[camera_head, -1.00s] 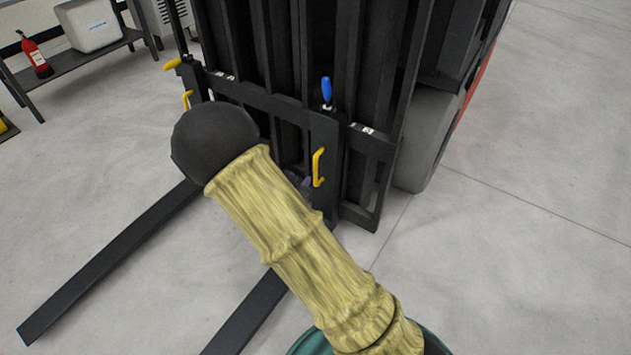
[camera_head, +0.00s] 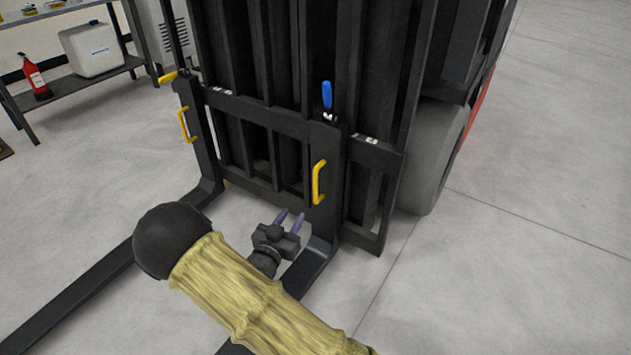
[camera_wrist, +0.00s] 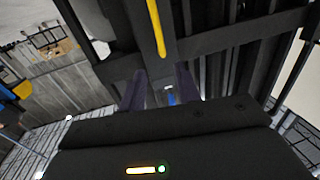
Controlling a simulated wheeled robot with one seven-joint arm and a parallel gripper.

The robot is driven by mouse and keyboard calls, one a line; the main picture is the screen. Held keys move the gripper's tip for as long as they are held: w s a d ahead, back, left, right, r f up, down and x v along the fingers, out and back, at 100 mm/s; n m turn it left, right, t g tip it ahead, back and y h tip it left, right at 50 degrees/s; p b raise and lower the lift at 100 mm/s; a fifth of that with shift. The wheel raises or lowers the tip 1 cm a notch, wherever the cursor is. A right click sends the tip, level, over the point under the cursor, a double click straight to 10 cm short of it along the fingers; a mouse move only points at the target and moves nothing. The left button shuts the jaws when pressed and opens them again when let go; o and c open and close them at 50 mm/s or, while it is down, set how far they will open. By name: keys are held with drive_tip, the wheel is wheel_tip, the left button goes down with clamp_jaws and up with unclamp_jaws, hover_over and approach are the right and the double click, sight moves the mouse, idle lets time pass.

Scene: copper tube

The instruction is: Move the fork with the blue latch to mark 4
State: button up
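The fork with the blue latch (camera_head: 327,94) is the right one; its black upright (camera_head: 329,160) stands against the carriage bar (camera_head: 262,114), and its tine runs toward me, partly hidden by my arm. The blue latch stands upright. A yellow handle (camera_head: 318,182) is on this fork. My gripper (camera_head: 290,215) is open and empty, just left of and below that handle, apart from it. In the wrist view the yellow handle (camera_wrist: 157,28) lies beyond my two spread fingers (camera_wrist: 160,88). Small white marks (camera_head: 364,137) sit on the bar; their numbers are unreadable.
The left fork has a yellow latch (camera_head: 167,77) lying sideways and a yellow handle (camera_head: 184,125). The black mast stands behind the carriage, with a wheel (camera_head: 428,150) to the right. A shelf with a fire extinguisher (camera_head: 35,78) is at far left. The floor at right is clear.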

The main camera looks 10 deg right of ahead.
sight(315, 181)
drive_tip(key=b+x, duration=0.7)
drive_tip(key=x, duration=0.9)
drive_tip(key=shift+f, duration=0.15)
drive_tip(key=shift+w+d, duration=0.25)
drive_tip(key=shift+w, duration=0.1)
clamp_jaws()
